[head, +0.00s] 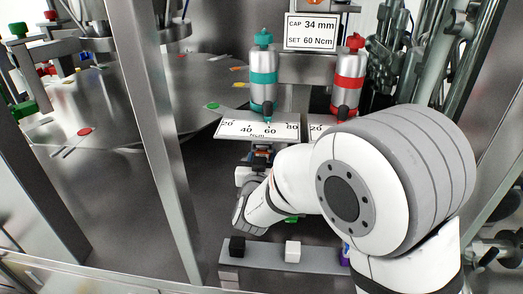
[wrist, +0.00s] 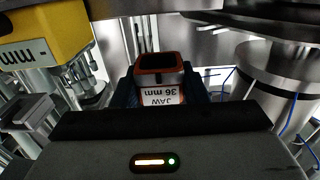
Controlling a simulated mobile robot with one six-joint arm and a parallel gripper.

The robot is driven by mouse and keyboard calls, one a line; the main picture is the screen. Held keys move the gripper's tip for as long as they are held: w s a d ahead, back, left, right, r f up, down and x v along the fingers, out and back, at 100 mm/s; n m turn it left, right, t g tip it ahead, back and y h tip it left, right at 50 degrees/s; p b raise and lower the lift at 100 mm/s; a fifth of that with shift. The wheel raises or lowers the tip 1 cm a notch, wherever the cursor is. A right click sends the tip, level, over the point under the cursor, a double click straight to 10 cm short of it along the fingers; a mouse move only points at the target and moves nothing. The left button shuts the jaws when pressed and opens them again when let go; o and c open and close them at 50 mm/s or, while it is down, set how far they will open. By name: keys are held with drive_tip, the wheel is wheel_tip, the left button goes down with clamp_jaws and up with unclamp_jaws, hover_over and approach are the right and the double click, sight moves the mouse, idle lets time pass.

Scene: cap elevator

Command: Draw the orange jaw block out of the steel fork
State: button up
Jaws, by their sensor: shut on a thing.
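The orange jaw block (wrist: 160,72), with a dark top and a white label reading "JAW 36 mm", sits between the dark fingers of my gripper (wrist: 161,92) in the wrist view. My gripper is shut on it. In the head view my gripper (head: 262,158) is below the scale plate, and only a small orange strip of the block shows there. The steel fork cannot be made out clearly in either view, so I cannot tell how far the block sits in it.
A teal cylinder (head: 264,82) and a red cylinder (head: 348,83) stand above the white scale plate (head: 240,130). A rail (head: 265,257) with a black block (head: 237,246) and a white block (head: 292,250) lies in front. A steel post (head: 160,120) stands left. A yellow block (wrist: 45,35) is near my gripper.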

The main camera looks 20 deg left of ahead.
drive_tip(key=shift+c, duration=1)
drive_tip(key=b+v, duration=0.1)
drive_tip(key=v, duration=1.1)
idle(0.5)
